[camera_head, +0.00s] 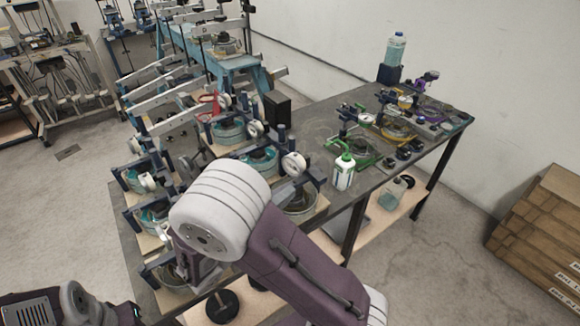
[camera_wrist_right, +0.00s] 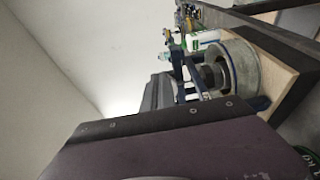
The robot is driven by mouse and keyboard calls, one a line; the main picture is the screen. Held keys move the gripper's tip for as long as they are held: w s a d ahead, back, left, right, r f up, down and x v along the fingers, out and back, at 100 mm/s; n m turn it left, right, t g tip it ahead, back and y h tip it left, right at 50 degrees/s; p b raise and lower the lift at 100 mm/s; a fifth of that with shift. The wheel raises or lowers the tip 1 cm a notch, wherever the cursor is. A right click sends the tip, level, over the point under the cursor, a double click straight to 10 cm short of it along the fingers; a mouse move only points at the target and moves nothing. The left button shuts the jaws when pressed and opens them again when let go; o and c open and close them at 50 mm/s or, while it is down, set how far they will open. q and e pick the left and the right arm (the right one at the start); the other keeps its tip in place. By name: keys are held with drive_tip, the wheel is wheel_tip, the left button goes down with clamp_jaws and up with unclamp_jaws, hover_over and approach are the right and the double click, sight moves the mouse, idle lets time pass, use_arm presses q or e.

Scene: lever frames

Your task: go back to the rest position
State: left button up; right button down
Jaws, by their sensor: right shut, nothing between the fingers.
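My right arm comes in from the bottom right in the head view and bends over the near end of the dark workbench (camera_head: 315,128). My right gripper (camera_head: 187,270) shows partly below the white wrist joint, near the lever frames at the bench's front; it is shut and empty. Its fingertips are mostly hidden by the arm. Part of my left arm shows at the bottom left corner, and its gripper is out of view. In the right wrist view a round metal lever-frame part (camera_wrist_right: 232,68) sits on a wooden board, close beside my dark arm housing.
Lever frames with white beams (camera_head: 168,92) and teal round parts (camera_head: 228,131) crowd the bench's left half. A white bottle with a green cap (camera_head: 343,172) stands near its front edge. Cardboard boxes (camera_head: 545,235) stand at the right. The floor between is clear.

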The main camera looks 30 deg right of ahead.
drive_tip(key=s+d+r+m+g+y, duration=0.1)
drive_tip(key=s+d+m+g, duration=0.55)
drive_tip(key=d, duration=0.25)
drive_tip(key=s+f+m+g+y, duration=0.2)
drive_tip(key=s+f+g+y, duration=0.2)
drive_tip(key=s, duration=0.3)
drive_tip(key=s+a+f+t+y, duration=0.1)
drive_tip(key=a+f+t+y, duration=0.1)
drive_tip(key=a+f+y, duration=0.75)
drive_tip(key=w+a+f+n+t+y, duration=0.1)
drive_tip(key=w+a+n+t+y, duration=0.1)
drive_tip(key=w+a+n+t, duration=0.2)
drive_tip(key=w+a, duration=0.1)
drive_tip(key=w, duration=0.2)
drive_tip(key=shift+w+a+f+y, duration=0.2)
drive_tip(key=shift+w+a+y, duration=0.05)
drive_tip(key=shift+y, duration=0.1)
